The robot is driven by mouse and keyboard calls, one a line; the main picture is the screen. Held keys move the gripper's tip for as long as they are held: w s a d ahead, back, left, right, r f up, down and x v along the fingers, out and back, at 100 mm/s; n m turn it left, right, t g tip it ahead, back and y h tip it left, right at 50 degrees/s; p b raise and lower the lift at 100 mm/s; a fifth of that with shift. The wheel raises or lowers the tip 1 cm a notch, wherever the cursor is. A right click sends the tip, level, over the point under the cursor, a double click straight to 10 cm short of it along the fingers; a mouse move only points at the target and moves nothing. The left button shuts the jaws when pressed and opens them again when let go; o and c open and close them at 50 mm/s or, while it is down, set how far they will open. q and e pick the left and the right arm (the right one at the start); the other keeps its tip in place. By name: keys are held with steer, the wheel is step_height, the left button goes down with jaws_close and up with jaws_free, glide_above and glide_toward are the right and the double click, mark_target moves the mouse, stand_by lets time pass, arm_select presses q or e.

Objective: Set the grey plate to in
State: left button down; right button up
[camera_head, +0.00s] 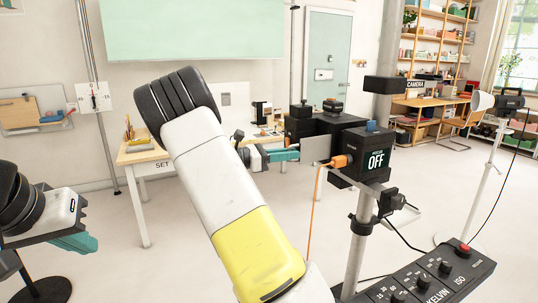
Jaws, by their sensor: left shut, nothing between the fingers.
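The grey plate (317,149) stands out upright from the left side of a black camera box (352,139), whose screen reads OFF. My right gripper (297,153), with teal fingers, points right, with its tips at the plate's left edge. I cannot tell whether they touch or grip it, since the fingers are small and seen side on. My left gripper (88,243) is shut and empty at the lower left, far from the plate.
An orange plug (341,161) with a hanging cable sits just right of and below the plate. A stand (358,240) holds the box. A black control panel (430,285) is at the lower right. A wooden table (143,152) stands behind. The floor at centre left is clear.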

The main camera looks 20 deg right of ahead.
mark_target(315, 149)
jaws_close()
stand_by(1.1)
steer(key=shift+d, duration=0.1)
steer(key=d, duration=0.7)
steer(key=w+d, duration=0.1)
steer(key=d, duration=0.2)
steer(key=shift+d, duration=0.3)
steer(key=shift+o, duration=2.4)
jaws_free()
steer(key=shift+a, duration=0.15)
